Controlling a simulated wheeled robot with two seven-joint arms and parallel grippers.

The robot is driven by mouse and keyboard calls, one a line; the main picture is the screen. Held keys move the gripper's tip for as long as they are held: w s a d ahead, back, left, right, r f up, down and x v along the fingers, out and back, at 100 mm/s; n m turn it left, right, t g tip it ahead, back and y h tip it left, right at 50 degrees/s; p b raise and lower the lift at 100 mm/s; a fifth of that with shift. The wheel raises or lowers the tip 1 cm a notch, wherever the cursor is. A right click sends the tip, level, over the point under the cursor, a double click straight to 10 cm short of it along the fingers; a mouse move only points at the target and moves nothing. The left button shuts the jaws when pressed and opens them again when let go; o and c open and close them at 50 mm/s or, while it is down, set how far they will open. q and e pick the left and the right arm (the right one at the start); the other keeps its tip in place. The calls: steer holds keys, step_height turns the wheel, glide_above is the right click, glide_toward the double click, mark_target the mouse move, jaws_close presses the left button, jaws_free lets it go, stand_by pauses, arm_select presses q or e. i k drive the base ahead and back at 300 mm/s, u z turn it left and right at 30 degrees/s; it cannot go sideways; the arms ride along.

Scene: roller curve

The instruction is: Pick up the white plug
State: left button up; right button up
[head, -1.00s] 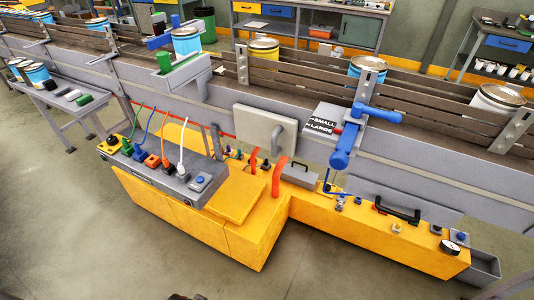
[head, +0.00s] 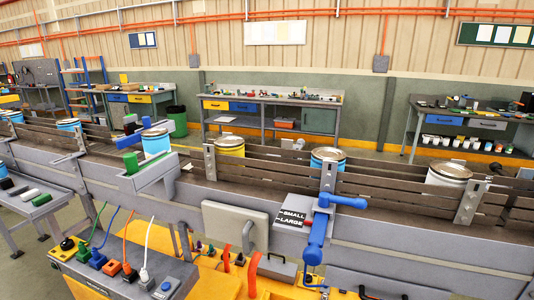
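The white plug (head: 144,275) is seated on the grey socket box at the bottom left of the head view. Its white cable (head: 149,236) rises from it in an arc. An orange plug (head: 130,275), a blue plug (head: 97,260) and a green plug (head: 83,252) stand in a row to its left, each with a cable of its own colour. Neither of my grippers is in view.
The grey socket box (head: 105,284) sits by the yellow cabinet, with a blue button (head: 166,286) right of the plugs. A conveyor with cans (head: 327,158) runs behind. A blue-handled lever (head: 317,235) and a grey panel (head: 235,225) stand to the right.

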mark_target(144, 275)
steer(key=u, duration=1.4)
steer(key=k, duration=0.45)
steer(key=u, duration=1.05)
steer(key=i, duration=1.6)
steer(key=z, duration=0.6)
